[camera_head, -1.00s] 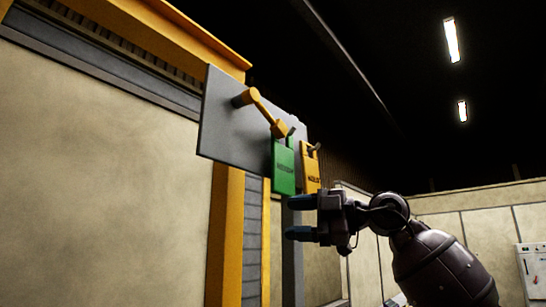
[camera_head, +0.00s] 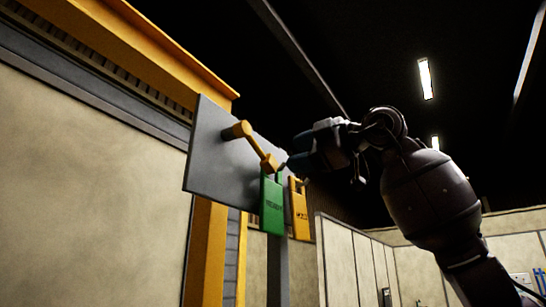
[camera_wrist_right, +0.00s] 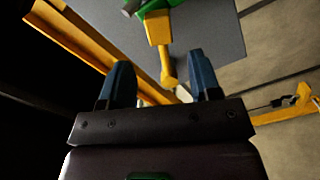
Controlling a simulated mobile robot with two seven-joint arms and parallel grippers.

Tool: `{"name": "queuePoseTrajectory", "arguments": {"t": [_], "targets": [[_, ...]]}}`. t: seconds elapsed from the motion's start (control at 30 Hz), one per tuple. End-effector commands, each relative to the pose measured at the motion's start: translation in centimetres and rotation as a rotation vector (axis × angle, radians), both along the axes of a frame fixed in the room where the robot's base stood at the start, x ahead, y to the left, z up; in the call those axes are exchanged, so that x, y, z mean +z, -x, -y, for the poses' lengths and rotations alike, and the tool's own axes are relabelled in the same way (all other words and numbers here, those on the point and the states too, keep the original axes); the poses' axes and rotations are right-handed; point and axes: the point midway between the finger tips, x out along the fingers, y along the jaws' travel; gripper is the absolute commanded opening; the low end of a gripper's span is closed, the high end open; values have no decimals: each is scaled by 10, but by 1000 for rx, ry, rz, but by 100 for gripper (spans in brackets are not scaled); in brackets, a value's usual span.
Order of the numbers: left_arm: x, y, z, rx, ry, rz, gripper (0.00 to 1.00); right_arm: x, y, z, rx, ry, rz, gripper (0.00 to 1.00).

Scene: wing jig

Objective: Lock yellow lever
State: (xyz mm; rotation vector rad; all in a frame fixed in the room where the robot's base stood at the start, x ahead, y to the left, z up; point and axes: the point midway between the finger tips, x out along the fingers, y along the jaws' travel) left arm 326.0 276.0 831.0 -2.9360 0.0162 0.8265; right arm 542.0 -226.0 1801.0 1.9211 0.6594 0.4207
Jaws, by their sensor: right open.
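The yellow lever (camera_head: 252,145) sits on the grey panel (camera_head: 215,155) in the head view and slants down to the right. Its lower end is beside the top of a green tag (camera_head: 272,205). My right gripper (camera_head: 292,163) is just right of that end, above the tags, with its fingers toward the panel. In the right wrist view, the lever (camera_wrist_right: 166,58) shows in the gap between the two open, dark blue fingers (camera_wrist_right: 160,66). I see no grip on it; how far the fingertips are from it is unclear. My left gripper is out of view.
A yellow tag (camera_head: 299,210) hangs right of the green one, below my right gripper. A yellow beam (camera_head: 180,50) runs above the panel and a yellow post (camera_head: 205,250) stands below it. Pale walls stand behind; the space right of the panel looks open.

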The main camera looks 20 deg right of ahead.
Motion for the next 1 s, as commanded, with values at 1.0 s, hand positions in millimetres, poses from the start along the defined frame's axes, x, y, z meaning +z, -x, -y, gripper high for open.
{"name": "queuePoseTrajectory", "arguments": {"t": [1.0], "targets": [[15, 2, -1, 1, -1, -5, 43, 0, -52, -41, 1, 0, 0, 31]]}}
